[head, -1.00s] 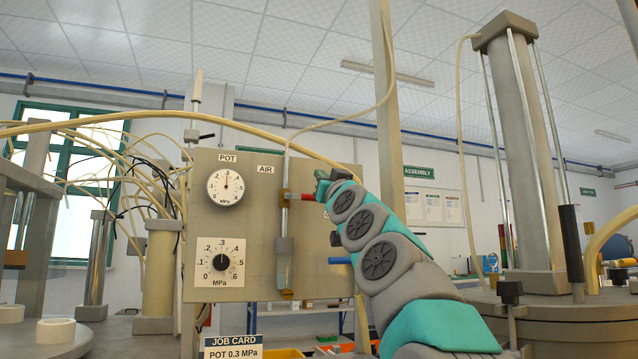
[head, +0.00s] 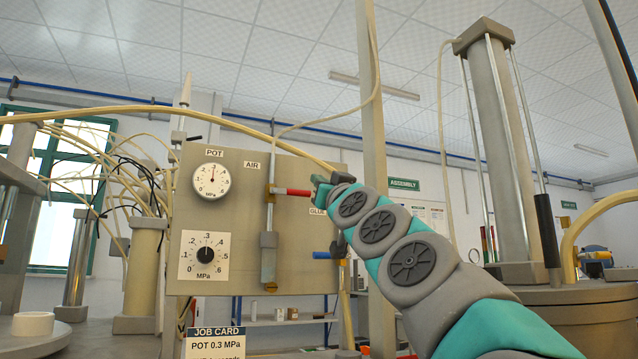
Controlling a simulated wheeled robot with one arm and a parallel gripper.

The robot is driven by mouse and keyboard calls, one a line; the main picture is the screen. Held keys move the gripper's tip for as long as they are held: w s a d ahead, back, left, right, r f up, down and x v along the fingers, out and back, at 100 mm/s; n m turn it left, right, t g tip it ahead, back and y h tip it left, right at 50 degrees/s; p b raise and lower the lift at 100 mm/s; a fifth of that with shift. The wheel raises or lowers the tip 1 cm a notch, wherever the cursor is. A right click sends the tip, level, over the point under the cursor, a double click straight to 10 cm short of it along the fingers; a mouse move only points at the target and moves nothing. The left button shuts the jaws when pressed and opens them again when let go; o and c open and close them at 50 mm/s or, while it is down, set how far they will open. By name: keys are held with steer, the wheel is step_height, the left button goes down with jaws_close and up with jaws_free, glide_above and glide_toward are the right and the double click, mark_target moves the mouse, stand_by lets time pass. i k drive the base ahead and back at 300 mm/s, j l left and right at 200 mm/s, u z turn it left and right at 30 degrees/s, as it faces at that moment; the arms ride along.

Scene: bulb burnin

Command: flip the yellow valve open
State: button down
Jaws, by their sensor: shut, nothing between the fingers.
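The grey panel (head: 235,165) carries a red lever (head: 292,192) under the AIR label and a blue lever (head: 322,255) lower right. Both levers lie roughly level. I cannot make out a yellow valve handle; my arm covers part of the panel's right side and the GLUE label. A small brass-coloured piece (head: 271,287) sits at the foot of the grey vertical pipe (head: 269,225). My gripper (head: 319,183) is at the arm's upper left end, small and partly hidden, shut and empty. It appears just right of the red lever's tip; I cannot tell whether they touch.
The panel has a POT gauge (head: 211,181) and a dial (head: 205,254). A job card (head: 215,343) reading POT 0.3 MPa stands below. A beige hose (head: 170,112) crosses above the panel. A tall grey column (head: 497,150) with rods stands on the right.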

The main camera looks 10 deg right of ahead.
mark_target(599, 254)
steer(key=k+l, duration=0.2)
steer(key=k, duration=0.3)
steer(key=k+l, duration=0.15)
steer(key=k, duration=0.3)
